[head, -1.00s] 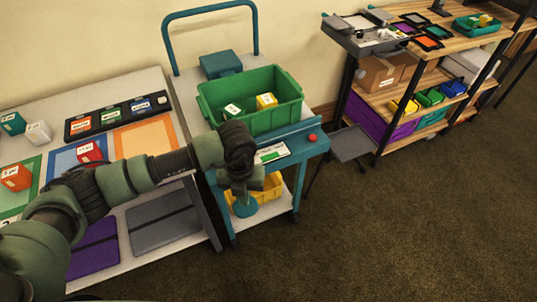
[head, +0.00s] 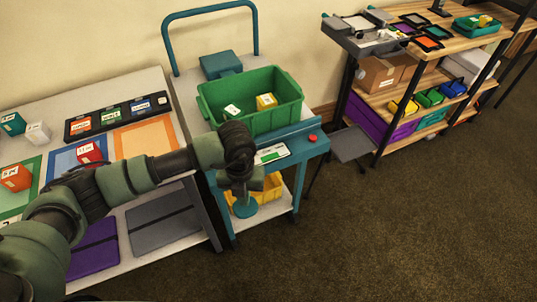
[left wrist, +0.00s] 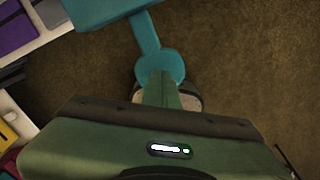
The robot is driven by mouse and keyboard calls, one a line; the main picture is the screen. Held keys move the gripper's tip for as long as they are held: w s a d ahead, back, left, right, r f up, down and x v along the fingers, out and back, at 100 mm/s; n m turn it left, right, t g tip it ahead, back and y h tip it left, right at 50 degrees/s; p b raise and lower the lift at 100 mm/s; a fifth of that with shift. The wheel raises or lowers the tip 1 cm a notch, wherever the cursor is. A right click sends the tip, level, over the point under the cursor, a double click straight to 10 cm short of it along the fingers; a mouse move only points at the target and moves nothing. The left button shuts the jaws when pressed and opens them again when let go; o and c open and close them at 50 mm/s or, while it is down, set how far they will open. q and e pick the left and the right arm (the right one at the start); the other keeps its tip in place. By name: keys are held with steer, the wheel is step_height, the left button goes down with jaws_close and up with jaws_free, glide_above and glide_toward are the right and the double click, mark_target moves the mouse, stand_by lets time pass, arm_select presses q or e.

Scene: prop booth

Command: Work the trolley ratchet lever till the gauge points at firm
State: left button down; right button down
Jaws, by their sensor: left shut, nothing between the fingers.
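The teal trolley (head: 308,150) stands in the middle of the head view. Its ratchet lever ends in a round teal pad (head: 246,209), low at the trolley's front. In the left wrist view the lever (left wrist: 146,35) runs from the trolley to the pad (left wrist: 160,62). A white gauge panel (head: 270,153) with a green patch is on the trolley's front; my arm covers part of it, and the reading is too small to tell. My left gripper (head: 242,193) is shut and empty, its fingertips (left wrist: 161,80) at the pad; I cannot tell whether they touch. My right gripper is out of view.
A green crate (head: 285,112) with small boxes sits on the trolley, and a red knob (head: 313,138) is at its front right. A yellow bin (head: 272,186) is on the lower shelf. A table (head: 150,90) stands left, a shelf unit (head: 385,100) right. The carpet (head: 400,230) is clear.

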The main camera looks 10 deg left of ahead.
mark_target(246, 208)
arm_select(q)
steer(key=shift+f, duration=0.15)
stand_by(0.5)
steer(key=shift+f+b, duration=2.25)
steer(key=shift+f, duration=0.4)
step_height(246, 208, up, 9)
steer(key=p, duration=0.6)
steer(key=shift+r+p, duration=0.2)
steer(key=shift+p, duration=0.1)
steer(key=shift+f, duration=0.1)
